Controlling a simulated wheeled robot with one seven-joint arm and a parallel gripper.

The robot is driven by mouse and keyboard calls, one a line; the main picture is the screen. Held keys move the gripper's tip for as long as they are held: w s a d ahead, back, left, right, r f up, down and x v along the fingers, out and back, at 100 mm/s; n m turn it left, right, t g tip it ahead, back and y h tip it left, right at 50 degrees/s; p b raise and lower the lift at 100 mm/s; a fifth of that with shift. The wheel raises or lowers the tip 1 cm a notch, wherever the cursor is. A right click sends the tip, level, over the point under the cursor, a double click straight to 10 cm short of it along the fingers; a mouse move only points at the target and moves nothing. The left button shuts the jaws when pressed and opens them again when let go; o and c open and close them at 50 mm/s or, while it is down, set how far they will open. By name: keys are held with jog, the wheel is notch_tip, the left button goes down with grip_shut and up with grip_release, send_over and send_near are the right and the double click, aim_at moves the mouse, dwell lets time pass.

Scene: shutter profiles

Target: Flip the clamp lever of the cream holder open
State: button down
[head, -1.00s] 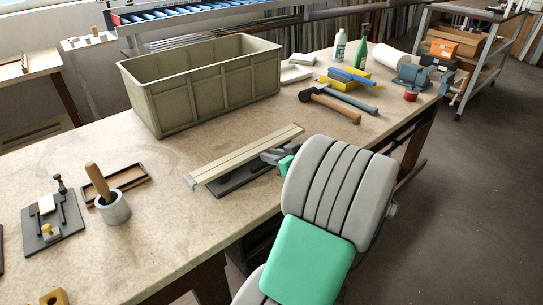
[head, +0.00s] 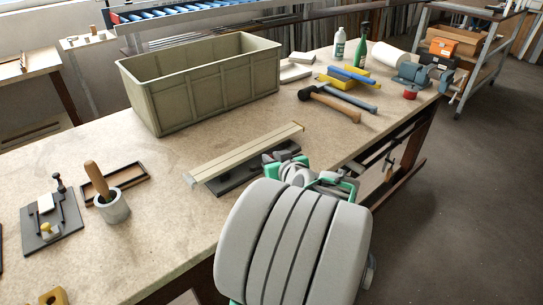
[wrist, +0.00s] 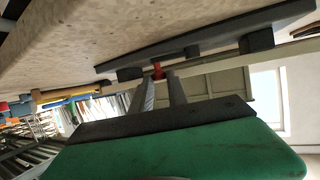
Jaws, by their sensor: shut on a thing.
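A long cream profile (head: 245,152) lies across a dark base plate (head: 232,184) near the front edge of the bench. They also show in the wrist view, as a pale strip (wrist: 216,63) and a dark plate with blocks (wrist: 205,38). A small red lever end (wrist: 157,70) shows at the plate, between my fingertips. My gripper (wrist: 160,78) is shut on it. In the head view my wrist and arm cover the right end of the holder, so the lever cannot be seen there.
A large olive bin (head: 205,88) stands behind the holder. A hammer (head: 328,103) lies to the right. A grey pot with a wooden handle (head: 113,208), a dark tray (head: 125,186) and a dark fixture (head: 52,228) sit at left. Bench between them is clear.

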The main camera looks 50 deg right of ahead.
jog(key=a+m+h, duration=0.1)
jog(key=m+g+h+p, duration=0.1)
jog(key=shift+s+a+r+m+g+h, duration=0.15)
jog(key=shift+a+r+m+g+h, duration=0.1)
jog(key=shift+a+m+g+h, duration=0.1)
jog(key=shift+s+a+f+m+g+h, duration=0.2)
jog(key=shift+a+m+g+h, duration=0.2)
jog(key=shift+m+g+h, duration=0.3)
jog(key=m+g+h+b, duration=0.1)
jog(key=b, duration=0.1)
jog(key=a+m+g+h+b, duration=0.1)
jog(key=m+g, duration=0.1)
jog(key=shift+s+a+f+b, duration=0.15)
jog(key=shift+s+f+b, duration=0.05)
jog(key=shift+f+b, duration=0.2)
jog(key=b, duration=0.1)
jog(key=m+g, duration=0.1)
jog(key=a+m+g+h+b, duration=0.1)
jog(key=shift+s+r+m+b, duration=0.1)
jog(key=shift+r+m+b, duration=0.15)
jog(key=shift+b, duration=0.05)
jog(key=shift+g, duration=0.45)
jog(key=c, duration=1.3)
grip_release()
jog(key=shift+r, duration=0.1)
jog(key=shift+c, duration=0.2)
jog(key=v, duration=0.7)
jog(key=shift+s+a, duration=0.2)
jog(key=shift+a, duration=0.15)
